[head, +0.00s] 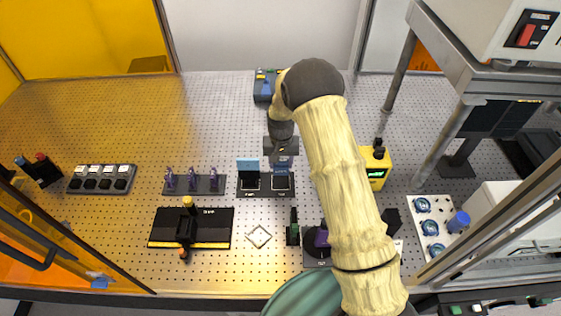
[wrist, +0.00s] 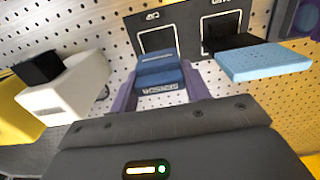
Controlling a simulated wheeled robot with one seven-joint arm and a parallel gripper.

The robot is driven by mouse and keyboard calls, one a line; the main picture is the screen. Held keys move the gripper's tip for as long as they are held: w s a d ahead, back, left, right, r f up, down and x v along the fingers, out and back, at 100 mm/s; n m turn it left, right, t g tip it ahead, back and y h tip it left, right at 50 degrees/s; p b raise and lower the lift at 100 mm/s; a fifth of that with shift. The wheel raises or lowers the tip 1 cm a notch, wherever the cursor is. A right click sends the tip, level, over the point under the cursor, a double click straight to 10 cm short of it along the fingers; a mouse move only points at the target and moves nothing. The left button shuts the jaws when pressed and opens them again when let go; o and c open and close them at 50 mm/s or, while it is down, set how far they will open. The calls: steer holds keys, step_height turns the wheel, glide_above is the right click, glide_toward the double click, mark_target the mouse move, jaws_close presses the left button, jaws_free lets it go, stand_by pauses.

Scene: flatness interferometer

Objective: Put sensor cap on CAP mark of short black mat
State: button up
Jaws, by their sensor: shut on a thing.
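My gripper (head: 281,151) is shut on the blue sensor cap (head: 283,162). In the wrist view the gripper's two fingers (wrist: 160,88) press the sides of the cap (wrist: 160,72), whose lettered face is toward the camera. The short black mat (head: 265,194) lies on the perforated table; it also shows in the wrist view (wrist: 187,28). The cap is at the white-outlined CAP mark (wrist: 155,40), covering part of its outline. I cannot tell whether the cap touches the mat.
A light-blue panel on a black base (head: 248,165) stands on the mat's other outline, close beside the cap; it shows in the wrist view (wrist: 262,62). A yellow device (head: 376,170) stands to the right. A mat with purple pieces (head: 194,185) lies left.

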steer(key=shift+f+b, duration=1.45)
steer(key=shift+f, duration=1.25)
steer(key=shift+f+b, duration=0.35)
steer(key=shift+f, duration=0.05)
steer(key=o, duration=0.9)
steer(key=shift+w, duration=0.15)
steer(key=shift+s+r, duration=0.1)
steer(key=shift+s, duration=0.15)
steer(key=shift+w+r+p, duration=0.15)
steer(key=shift+r+p, duration=0.2)
steer(key=shift+r, duration=0.1)
steer(key=shift+r+p, duration=1.6)
steer(key=shift+r, duration=1.4)
